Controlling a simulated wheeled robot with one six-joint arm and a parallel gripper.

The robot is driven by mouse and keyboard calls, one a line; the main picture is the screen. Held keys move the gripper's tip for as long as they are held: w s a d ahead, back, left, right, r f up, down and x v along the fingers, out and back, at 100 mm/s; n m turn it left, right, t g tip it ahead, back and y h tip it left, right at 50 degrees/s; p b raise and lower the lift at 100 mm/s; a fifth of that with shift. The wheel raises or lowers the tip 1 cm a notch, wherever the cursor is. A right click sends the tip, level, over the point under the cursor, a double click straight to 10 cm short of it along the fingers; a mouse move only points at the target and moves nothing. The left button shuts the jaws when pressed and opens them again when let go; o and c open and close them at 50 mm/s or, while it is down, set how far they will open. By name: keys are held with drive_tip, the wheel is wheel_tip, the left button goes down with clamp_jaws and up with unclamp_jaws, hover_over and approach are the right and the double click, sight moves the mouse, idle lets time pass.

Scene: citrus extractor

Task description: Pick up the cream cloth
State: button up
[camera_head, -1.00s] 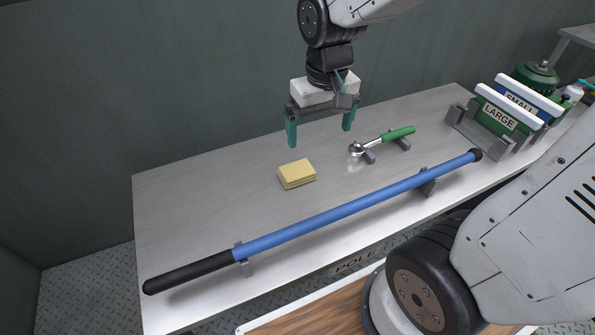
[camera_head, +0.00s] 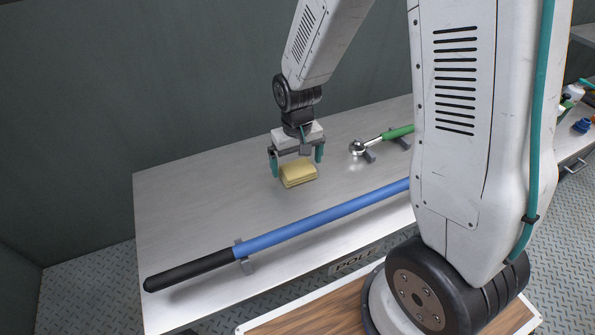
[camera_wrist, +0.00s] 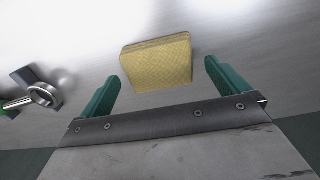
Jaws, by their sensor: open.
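The cream cloth (camera_head: 299,175) is a folded, pale yellow pad lying flat on the metal table. My gripper (camera_head: 296,168) is open just above and behind it, with its two teal fingers pointing down. In the wrist view the cloth (camera_wrist: 157,63) lies just beyond the fingertips, roughly centred between them. The open gripper (camera_wrist: 162,80) holds nothing, and I see no contact with the cloth. The top edge of the cloth is partly hidden by the gripper in the head view.
A blue pole with a black grip (camera_head: 320,219) rests on brackets in front of the cloth. A green-handled tool with a metal ring (camera_head: 358,147) sits on supports to the right; its ring also shows in the wrist view (camera_wrist: 44,95). The table's left part (camera_head: 190,205) is clear.

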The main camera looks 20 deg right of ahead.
sight(297, 168)
drive_tip(key=shift+f, duration=0.75)
drive_tip(key=c, duration=0.9)
drive_tip(key=shift+r, duration=0.1)
wheel_tip(297, 168, up, 10)
drive_tip(key=shift+o, duration=0.4)
